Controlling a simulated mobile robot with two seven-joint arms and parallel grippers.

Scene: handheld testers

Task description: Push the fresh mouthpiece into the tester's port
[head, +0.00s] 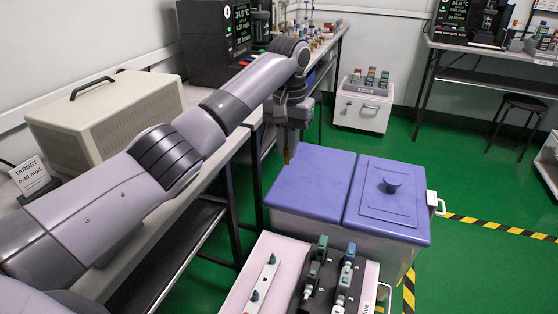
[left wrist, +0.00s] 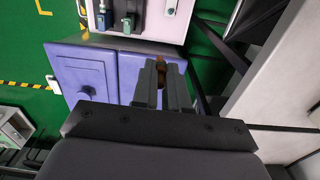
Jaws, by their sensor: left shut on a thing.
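My right gripper is not in view.
The bin has two purple lids, left (head: 310,185) and right (head: 385,195), with a knob on the right one. A bench (head: 205,155) with a beige case (head: 105,115) and a target sign (head: 30,175) runs along the left.

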